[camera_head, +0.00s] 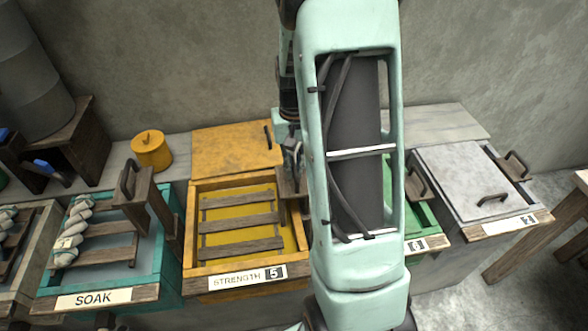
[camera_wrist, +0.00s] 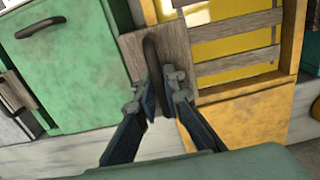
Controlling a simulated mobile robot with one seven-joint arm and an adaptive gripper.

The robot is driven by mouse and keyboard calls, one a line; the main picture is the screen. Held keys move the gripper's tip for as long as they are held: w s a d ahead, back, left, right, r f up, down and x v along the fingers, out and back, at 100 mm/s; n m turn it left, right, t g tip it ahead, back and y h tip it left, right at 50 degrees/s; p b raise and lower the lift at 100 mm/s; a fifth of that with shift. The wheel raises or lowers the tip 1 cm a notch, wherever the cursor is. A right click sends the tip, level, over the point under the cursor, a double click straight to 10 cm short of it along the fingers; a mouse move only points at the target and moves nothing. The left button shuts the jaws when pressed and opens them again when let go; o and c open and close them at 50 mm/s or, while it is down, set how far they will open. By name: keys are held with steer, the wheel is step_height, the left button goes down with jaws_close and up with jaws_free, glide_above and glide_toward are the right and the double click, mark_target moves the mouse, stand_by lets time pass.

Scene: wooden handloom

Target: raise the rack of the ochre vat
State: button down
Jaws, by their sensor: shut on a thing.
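The ochre vat (camera_head: 189,235) stands open in the middle of the head view, with yellow liquid (camera_head: 289,230) inside. Its wooden slatted rack (camera_head: 240,222) lies over the liquid; I cannot tell how far it is above or in it. In the wrist view the rack's slats (camera_wrist: 235,67) show at upper right. The rack's wooden end block (camera_wrist: 178,50) carries a dark handle (camera_wrist: 150,52). My gripper (camera_wrist: 161,96) is shut on that handle at the vat's right side. In the head view my gripper (camera_head: 291,152) is partly hidden by my arm.
The ochre lid (camera_head: 236,150) is open behind the vat. The teal SOAK vat (camera_head: 50,284) with white skeins (camera_head: 70,235) stands to the left. A green vat (camera_head: 424,217) and a grey-lidded vat (camera_head: 465,178) stand to the right. An ochre pot (camera_head: 151,152) sits behind.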

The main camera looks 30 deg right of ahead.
steer(key=shift+w+r+p, duration=0.15)
steer(key=shift+r+p, duration=1.95)
steer(key=shift+r, duration=1.25)
steer(key=c, duration=0.8)
jaws_free()
step_height(320, 180, up, 7)
steer(key=p, duration=0.5)
